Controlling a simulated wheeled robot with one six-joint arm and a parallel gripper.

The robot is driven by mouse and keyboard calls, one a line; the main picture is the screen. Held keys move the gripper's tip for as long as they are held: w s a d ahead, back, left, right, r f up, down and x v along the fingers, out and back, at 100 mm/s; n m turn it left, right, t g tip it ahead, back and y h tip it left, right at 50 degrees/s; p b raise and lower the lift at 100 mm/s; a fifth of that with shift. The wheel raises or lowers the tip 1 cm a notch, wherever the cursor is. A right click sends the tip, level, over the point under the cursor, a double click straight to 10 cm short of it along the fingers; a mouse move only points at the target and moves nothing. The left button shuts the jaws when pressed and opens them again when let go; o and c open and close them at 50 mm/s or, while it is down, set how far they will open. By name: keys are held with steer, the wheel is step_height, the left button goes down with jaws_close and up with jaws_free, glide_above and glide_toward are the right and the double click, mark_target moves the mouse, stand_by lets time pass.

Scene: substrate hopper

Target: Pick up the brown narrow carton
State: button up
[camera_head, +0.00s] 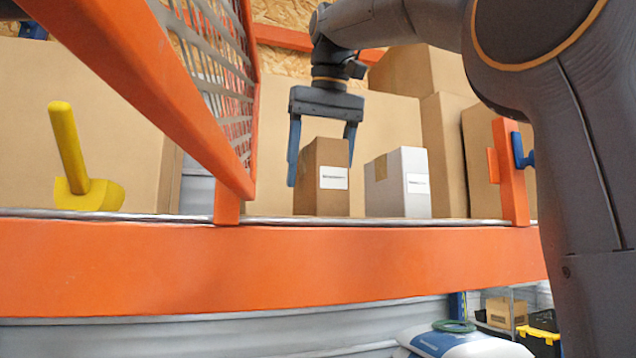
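The brown narrow carton (321,180) stands upright on the shelf, with a white label on its front right face. My gripper (320,168) points down over it, with its blue fingers spread. One finger shows at the carton's left and the other at its upper right. The fingers look apart from the carton's sides, though depth is hard to judge from this one view. The carton's far side is hidden.
A white carton (398,182) stands just right of the brown one. Large cardboard boxes (395,115) fill the back. An orange beam (270,265) edges the shelf front. An orange post (511,175) stands right.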

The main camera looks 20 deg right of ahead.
steer(key=shift+p+x, duration=0.3)
steer(key=shift+x, duration=1.25)
steer(key=shift+a+f, duration=0.1)
steer(key=shift+f, duration=0.15)
steer(key=c, duration=1.5)
steer(key=shift+r, duration=0.1)
